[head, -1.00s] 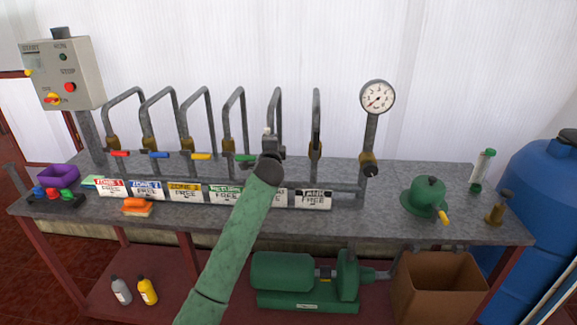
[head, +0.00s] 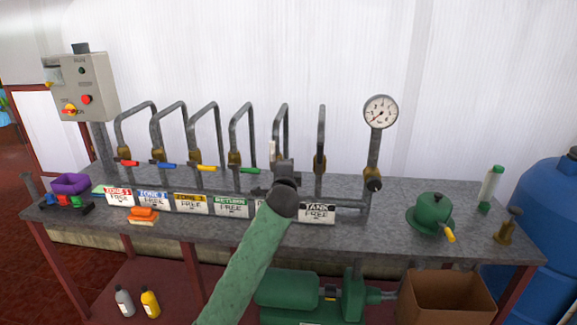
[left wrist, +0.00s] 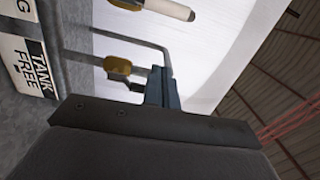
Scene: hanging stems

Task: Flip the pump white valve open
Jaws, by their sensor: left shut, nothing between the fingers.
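The pump's white valve lever (head: 272,151) stands upright along its bent pipe, just left of my gripper. In the left wrist view the white lever (left wrist: 158,8) runs along the top edge, with a dark tip, apart from my fingers. My left gripper (head: 284,166) is in front of that pipe, its fingers shut and empty. In the left wrist view the shut fingers (left wrist: 162,86) lie near the tank valve's brass body (left wrist: 123,62); I cannot tell whether they touch anything. The white valve's body and most of its label are hidden behind my arm. My right gripper is out of view.
Red (head: 128,163), blue (head: 163,165), yellow (head: 205,168) and green (head: 250,170) valve levers lie across their pipes to the left. The tank pipe (head: 321,135) and pressure gauge (head: 380,112) stand to the right. A green pot-like object (head: 432,213) sits on the bench.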

